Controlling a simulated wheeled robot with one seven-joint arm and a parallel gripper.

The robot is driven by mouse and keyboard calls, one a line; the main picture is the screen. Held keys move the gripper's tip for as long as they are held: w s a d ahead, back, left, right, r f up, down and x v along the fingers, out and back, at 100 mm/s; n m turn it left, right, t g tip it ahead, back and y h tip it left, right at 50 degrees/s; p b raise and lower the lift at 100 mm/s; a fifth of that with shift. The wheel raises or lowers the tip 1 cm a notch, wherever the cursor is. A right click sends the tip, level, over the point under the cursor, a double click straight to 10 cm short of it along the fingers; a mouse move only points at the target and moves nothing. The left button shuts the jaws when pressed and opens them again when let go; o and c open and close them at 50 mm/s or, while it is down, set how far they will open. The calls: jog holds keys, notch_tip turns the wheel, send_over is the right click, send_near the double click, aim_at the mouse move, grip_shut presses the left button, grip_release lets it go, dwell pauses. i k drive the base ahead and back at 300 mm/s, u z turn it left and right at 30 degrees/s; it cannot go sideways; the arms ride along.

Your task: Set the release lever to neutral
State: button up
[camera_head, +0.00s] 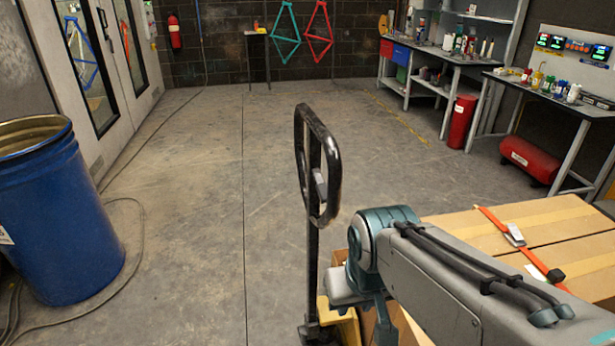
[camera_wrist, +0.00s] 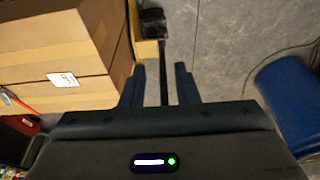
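The black pallet jack handle (camera_head: 318,170) stands upright in the head view, with a looped grip on top of a thin shaft. A small grey release lever (camera_head: 320,186) shows inside the loop; its exact setting is hard to tell. My gripper (camera_wrist: 160,78) is open in the wrist view, its two dark fingers spread apart. The jack's dark shaft (camera_wrist: 163,85) runs through the gap between them in that view; I cannot tell how close it is. The lever is not discernible in the wrist view. In the head view my arm hides the fingers.
Strapped cardboard boxes (camera_head: 540,225) sit to the right, close to my arm; they also fill the left of the wrist view (camera_wrist: 60,50). A blue drum (camera_head: 65,220) stands at left. Workbenches (camera_head: 455,60) line the right back. The middle floor is clear.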

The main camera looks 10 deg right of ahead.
aim_at(321, 186)
jog(key=z, duration=0.7)
jog(key=k, duration=0.85)
jog(key=u, duration=0.7)
jog(key=i, duration=1)
